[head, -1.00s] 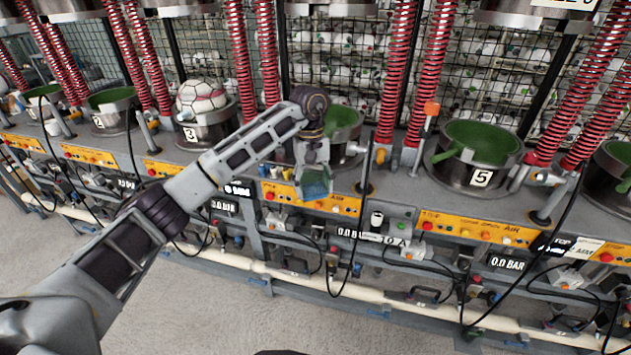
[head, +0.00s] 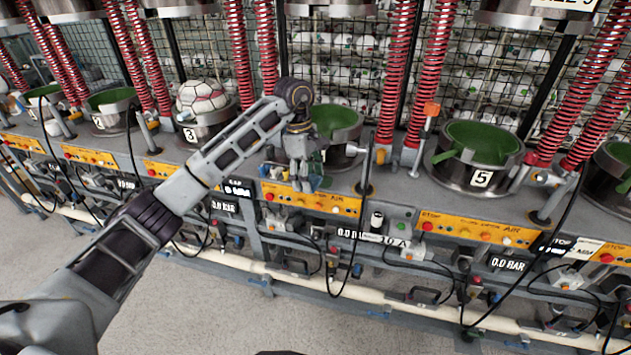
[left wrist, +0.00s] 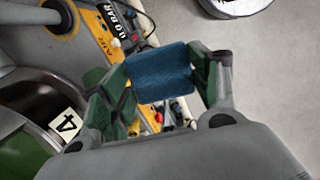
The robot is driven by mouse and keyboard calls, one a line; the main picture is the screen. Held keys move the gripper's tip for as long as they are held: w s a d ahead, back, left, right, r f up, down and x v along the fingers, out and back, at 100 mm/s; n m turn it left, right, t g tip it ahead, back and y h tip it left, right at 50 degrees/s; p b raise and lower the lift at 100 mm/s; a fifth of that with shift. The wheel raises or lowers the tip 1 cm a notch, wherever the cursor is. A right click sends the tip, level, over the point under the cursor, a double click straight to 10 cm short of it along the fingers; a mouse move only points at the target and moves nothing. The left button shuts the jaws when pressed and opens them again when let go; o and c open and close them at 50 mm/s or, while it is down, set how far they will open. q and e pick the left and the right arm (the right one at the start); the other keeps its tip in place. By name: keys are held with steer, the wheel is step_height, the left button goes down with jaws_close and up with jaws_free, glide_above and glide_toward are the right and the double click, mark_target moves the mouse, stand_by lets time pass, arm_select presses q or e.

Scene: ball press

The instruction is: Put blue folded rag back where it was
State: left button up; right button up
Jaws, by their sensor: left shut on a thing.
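My left gripper (head: 306,180) hangs over the front edge of the press bench, in front of the fourth press. In the left wrist view, the blue folded rag (left wrist: 162,72) is held between the two green-padded fingers of the gripper (left wrist: 160,85), a flat blue piece spanning the gap. In the head view, the gripper mostly hides the rag and I cannot make it out clearly. My right gripper is in neither view.
The press bowl labelled 4 (left wrist: 25,150) is close beside the gripper; its green inside shows in the head view (head: 335,120). A yellow button panel (head: 335,204) runs below the gripper. Press 5 (head: 478,165) stands to the right. Red springs and hanging black cables stand around.

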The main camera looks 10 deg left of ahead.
arm_select(q)
steer(key=n, duration=0.2)
steer(key=a+n, duration=0.1)
steer(key=n, duration=0.2)
steer(key=shift+r+n+t, duration=0.1)
steer(key=shift+n+t, duration=0.2)
steer(key=shift+t, duration=0.1)
steer(key=n, duration=0.3)
steer(key=shift+a, duration=0.15)
steer(key=n, duration=0.3)
steer(key=shift+a+t+y, duration=0.1)
steer(key=shift+t+y, duration=0.2)
steer(key=shift+t, duration=0.1)
steer(key=shift+n, duration=0.6)
steer(key=shift+w, duration=0.1)
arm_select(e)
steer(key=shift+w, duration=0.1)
arm_select(q)
steer(key=shift+n, duration=0.3)
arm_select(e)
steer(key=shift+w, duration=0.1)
